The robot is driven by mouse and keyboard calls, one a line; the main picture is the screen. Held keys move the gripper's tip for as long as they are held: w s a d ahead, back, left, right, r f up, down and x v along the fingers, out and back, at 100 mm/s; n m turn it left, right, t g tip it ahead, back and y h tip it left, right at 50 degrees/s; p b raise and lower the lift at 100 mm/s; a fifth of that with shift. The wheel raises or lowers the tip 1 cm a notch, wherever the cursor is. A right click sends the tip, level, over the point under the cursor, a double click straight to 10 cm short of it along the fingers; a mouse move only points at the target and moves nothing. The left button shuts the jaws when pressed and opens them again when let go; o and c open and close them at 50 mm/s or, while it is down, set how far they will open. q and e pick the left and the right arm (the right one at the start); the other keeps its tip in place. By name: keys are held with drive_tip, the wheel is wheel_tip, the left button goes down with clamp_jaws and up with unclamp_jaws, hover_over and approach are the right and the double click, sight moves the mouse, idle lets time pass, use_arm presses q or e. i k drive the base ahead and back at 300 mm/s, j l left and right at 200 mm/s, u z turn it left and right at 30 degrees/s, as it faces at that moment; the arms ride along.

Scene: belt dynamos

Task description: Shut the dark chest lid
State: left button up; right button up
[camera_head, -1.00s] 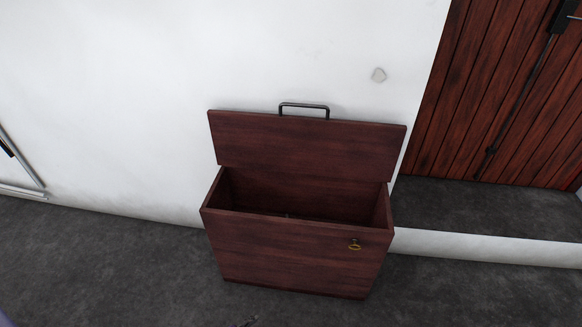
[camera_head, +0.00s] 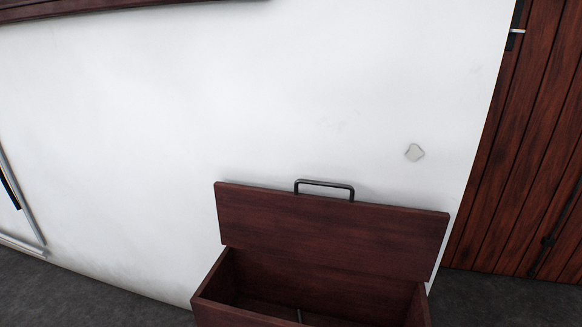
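The dark reddish-brown wooden chest (camera_head: 214,280) stands on the floor against the white wall, low in the view, its lower front cut off by the bottom edge. Its lid (camera_head: 330,231) is open, standing up at the back near the wall. A dark metal handle (camera_head: 325,184) sits on the lid's top edge. Neither of my grippers is in view.
A white wall (camera_head: 330,80) rises behind the chest. A wooden plank door (camera_head: 530,150) is at the right. Dark floor (camera_head: 60,295) is clear at the lower left. A metal-framed thing (camera_head: 22,215) stands at the left edge.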

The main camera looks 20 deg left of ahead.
sight(406, 242)
drive_tip(key=i+l+u, duration=0.25)
drive_tip(key=i+u, duration=0.15)
drive_tip(key=i+l+u, duration=0.4)
drive_tip(key=i+l, duration=0.05)
drive_tip(key=i, duration=0.05)
